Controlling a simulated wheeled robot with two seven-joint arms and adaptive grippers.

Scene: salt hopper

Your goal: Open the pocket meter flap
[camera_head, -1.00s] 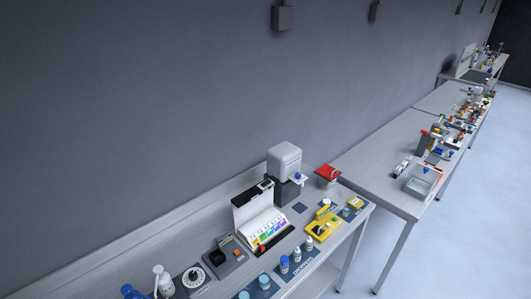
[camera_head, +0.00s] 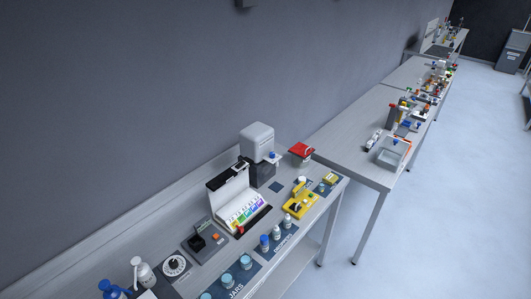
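The pocket meter and its flap are too small to make out for sure. A yellow device with dark parts (camera_head: 300,205) lies near the front edge of the near bench, on the right. A smaller yellow item (camera_head: 331,178) lies beyond it, near the bench's right end. A grey unit with a dark well and an orange button (camera_head: 206,242) stands farther left. I cannot tell which of these is the meter, or whether any flap is open. Neither of my grippers is in the head view.
On the near bench (camera_head: 105,249) stand a colour chart case (camera_head: 238,198), a grey-white machine (camera_head: 257,143), a red-topped box (camera_head: 301,152), a dial (camera_head: 175,265) and several small bottles (camera_head: 276,231). A second bench (camera_head: 345,143) adjoins beyond. The floor (camera_head: 440,210) on the right is clear.

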